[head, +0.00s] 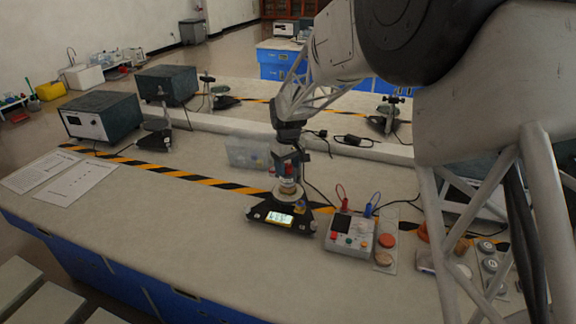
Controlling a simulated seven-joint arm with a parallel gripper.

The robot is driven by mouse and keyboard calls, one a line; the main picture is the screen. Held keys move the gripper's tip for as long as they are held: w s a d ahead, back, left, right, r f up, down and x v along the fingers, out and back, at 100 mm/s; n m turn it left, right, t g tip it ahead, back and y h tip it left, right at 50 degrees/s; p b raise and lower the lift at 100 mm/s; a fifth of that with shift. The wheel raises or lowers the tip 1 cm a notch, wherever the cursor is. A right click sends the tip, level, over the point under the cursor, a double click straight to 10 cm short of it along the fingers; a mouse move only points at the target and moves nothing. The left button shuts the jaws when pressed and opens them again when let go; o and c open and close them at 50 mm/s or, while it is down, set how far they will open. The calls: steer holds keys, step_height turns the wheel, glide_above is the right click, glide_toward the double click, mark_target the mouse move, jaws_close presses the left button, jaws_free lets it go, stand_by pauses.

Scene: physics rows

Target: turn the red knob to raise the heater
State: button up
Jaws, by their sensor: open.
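My gripper (288,178) points down over a small black device with a lit display (279,218), near the middle of the bench. Its jaws are open around or just above a pale round part on top of the device; I cannot tell whether they touch it. A small red item shows between the jaws, too small to make out. A red round knob-like disc (387,240) lies to the right, on a pale strip. Which of these is the task's red knob is unclear, and no part is clearly recognisable as the heater.
A grey control box (350,240) with coloured buttons and red and blue leads stands right of the device. A clear plastic bin (247,152) is behind it. Papers (72,188) lie at left. The bench (150,215) front left is clear.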

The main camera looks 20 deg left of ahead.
mark_target(290, 166)
steer(key=shift+r, duration=3.9)
steer(key=shift+d, duration=0.1)
steer(key=shift+d+r, duration=0.2)
steer(key=s+d+r+m, duration=0.25)
steer(key=s+d, duration=0.25)
steer(key=d, duration=0.4)
steer(key=s+d+r+m+t, duration=0.1)
steer(key=s+d+r, duration=0.35)
steer(key=d, duration=0.55)
steer(key=s+d+r+m, duration=0.25)
steer(key=s+d, duration=0.35)
steer(key=d, duration=0.3)
steer(key=s+d+f+m, duration=0.2)
steer(key=s+d, duration=0.6)
steer(key=s, duration=0.4)
steer(key=s+d+f+m+t, duration=0.1)
steer(key=s+d+m, duration=0.2)
steer(key=s+d, duration=0.5)
steer(key=s, duration=0.5)
steer(key=shift+d+f+m+t, duration=0.3)
steer(key=shift+d+f, duration=0.1)
